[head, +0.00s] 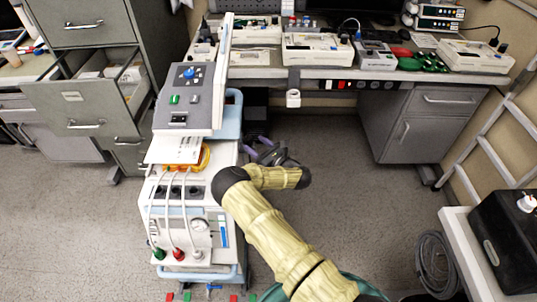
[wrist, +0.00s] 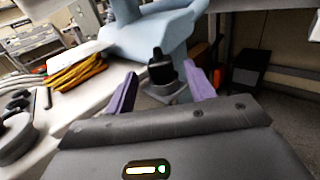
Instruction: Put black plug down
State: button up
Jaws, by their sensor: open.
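The black plug (wrist: 160,70) stands upright on a small grey base in the wrist view, at the foot of a light blue part of the cart. My gripper (wrist: 161,90) is open, with one purple finger on each side of the plug in the picture. The plug appears to be just beyond or between the fingertips, and I cannot tell the exact gap. In the head view my gripper (head: 256,145) is beside the right side of the white medical cart (head: 205,225). The plug cannot be made out there.
The cart carries a tilted grey control panel (head: 188,95). A workbench (head: 340,73) with several devices stands behind. A ladder (head: 490,150) leans at right. Floor between cart and bench is clear.

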jog(key=v, duration=0.6)
jog(key=shift+s+d, duration=0.2)
jog(key=w+d+r+m+t+h, duration=0.1)
jog(key=w+d+r+m+h, duration=0.15)
jog(key=d+m+h, duration=0.6)
jog(key=w+d+r+m+t+h, duration=0.1)
jog(key=d+r+m+h, duration=0.4)
jog(key=m, duration=0.7)
jog(key=s+d+m+g+h, duration=0.2)
jog(key=s+d+m+g, duration=0.3)
jog(key=m, duration=0.6)
jog(key=s+a+r+m+g+y, duration=0.1)
jog(key=s+a+r+m+g, duration=0.1)
jog(key=s, duration=0.7)
jog(key=s+a+r+m+g+y, duration=0.1)
jog(key=s+a+r+m+g, duration=0.1)
jog(key=s+r+m, duration=0.3)
jog(key=s+a+r+m+g+y, duration=0.1)
jog(key=s+m, duration=0.5)
jog(key=s, duration=0.7)
notch_tip(320, 180, up, 2)
jog(key=a+g, duration=0.1)
jog(key=g, duration=0.1)
jog(key=shift+s+r+g, duration=0.2)
jog(key=shift+r+g, duration=0.05)
jog(key=shift+g, duration=0.05)
